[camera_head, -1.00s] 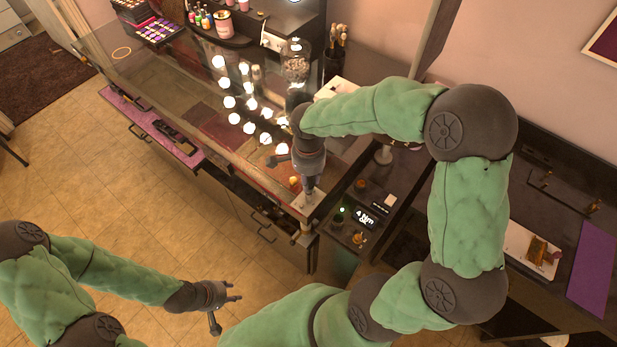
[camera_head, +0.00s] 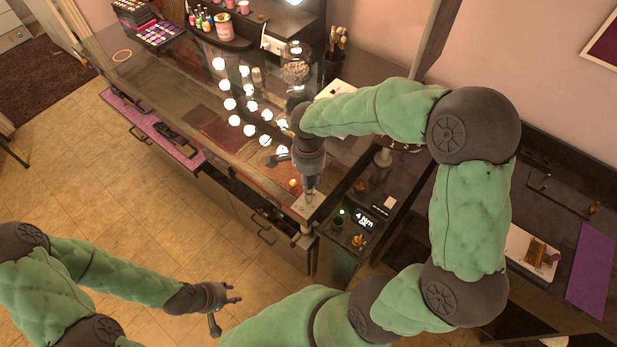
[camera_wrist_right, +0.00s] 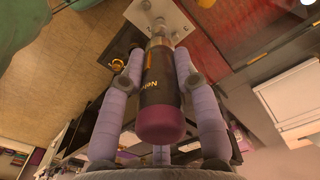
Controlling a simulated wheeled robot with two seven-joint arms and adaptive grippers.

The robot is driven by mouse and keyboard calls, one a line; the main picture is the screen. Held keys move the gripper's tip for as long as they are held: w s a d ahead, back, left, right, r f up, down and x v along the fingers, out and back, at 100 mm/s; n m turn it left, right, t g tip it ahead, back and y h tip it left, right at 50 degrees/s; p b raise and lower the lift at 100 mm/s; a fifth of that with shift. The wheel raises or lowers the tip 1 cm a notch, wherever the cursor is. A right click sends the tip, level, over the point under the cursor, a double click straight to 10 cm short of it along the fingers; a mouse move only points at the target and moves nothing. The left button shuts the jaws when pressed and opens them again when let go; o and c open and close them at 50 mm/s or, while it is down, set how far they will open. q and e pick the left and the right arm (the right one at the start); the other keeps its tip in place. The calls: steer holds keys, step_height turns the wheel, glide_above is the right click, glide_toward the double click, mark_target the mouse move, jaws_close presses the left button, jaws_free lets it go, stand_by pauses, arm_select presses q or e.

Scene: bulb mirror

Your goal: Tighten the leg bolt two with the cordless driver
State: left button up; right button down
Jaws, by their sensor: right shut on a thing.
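My right gripper (camera_head: 310,182) points down over the near right corner of the glass-topped table. In the right wrist view my right gripper (camera_wrist_right: 163,88) is shut on the cordless driver (camera_wrist_right: 162,90), a dark cylinder with a maroon end and yellow lettering. The driver's far end is at a pale metal corner plate (camera_wrist_right: 176,16), which also shows in the head view (camera_head: 302,207). Small bolt heads show on the plate; the driver hides the spot under its tip, so I cannot tell which bolt it meets. My left gripper (camera_head: 236,294) is open and empty over the floor.
Lit round bulbs (camera_head: 234,120) show in the middle of the glass table (camera_head: 150,85). A dark stand with a lit display (camera_head: 364,219) reading "4 Nm" is right of the plate. A purple mat (camera_head: 593,270) lies far right. The tiled floor in front is clear.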

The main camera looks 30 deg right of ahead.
steer(key=shift+r+p, duration=1.25)
steer(key=shift+r, duration=1)
